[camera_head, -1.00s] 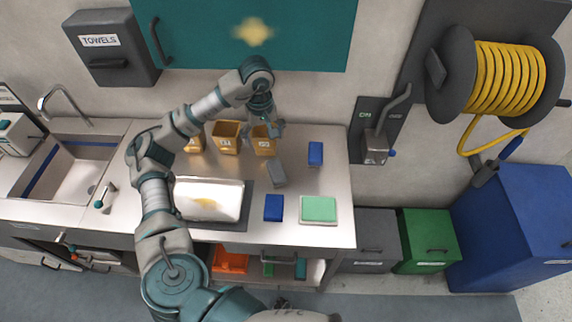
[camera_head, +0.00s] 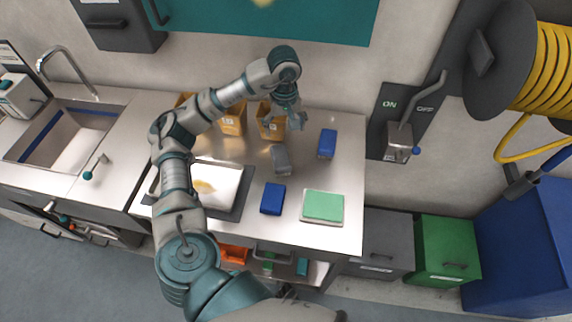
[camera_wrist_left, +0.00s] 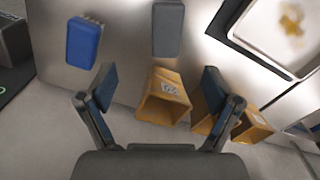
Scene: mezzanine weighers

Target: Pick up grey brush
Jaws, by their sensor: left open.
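The grey brush (camera_head: 281,159) lies on the steel counter in front of the bins in the head view. My left gripper (camera_head: 286,122) is above the back of the counter, behind the brush, near the rightmost ochre bin (camera_head: 270,122). In the left wrist view its two fingers are spread apart and empty (camera_wrist_left: 158,78), and the brush is beyond them. My right gripper is not in view.
A blue brush (camera_head: 327,143) lies to the right, a blue block (camera_head: 273,198) and a green-topped tray (camera_head: 323,206) in front. A white tray (camera_head: 222,182) sits left, partly behind my arm. Other ochre bins (camera_head: 232,120) stand at the back.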

